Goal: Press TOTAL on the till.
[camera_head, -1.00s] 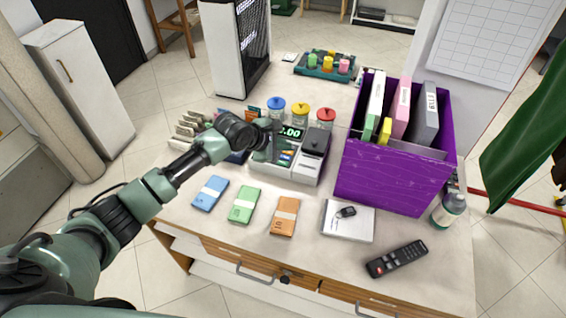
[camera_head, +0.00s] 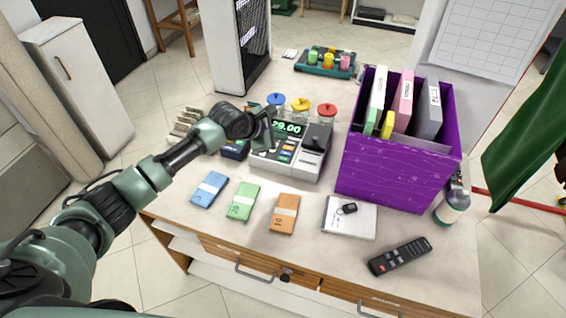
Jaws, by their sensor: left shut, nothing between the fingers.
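The till (camera_head: 282,169) is a light grey box on the counter with a lit green display (camera_head: 289,128) that appears to read 29.00. Below the display is a keypad (camera_head: 287,149) with several coloured keys; their labels are too small to read, so I cannot tell which is TOTAL. A dark printer-like block (camera_head: 317,137) sits on the till's right side. My left gripper (camera_head: 266,132) is shut and empty at the till's left edge, beside the display. It appears to be above the keypad's left side; contact is unclear. My right gripper is not in view.
A dark blue card-reader-like device (camera_head: 235,149) stands left of the till. Jars with coloured lids (camera_head: 300,105) stand behind it. A purple crate (camera_head: 392,176) of binders is close on the right. Blue, green and orange banknote bundles (camera_head: 241,202) lie in front.

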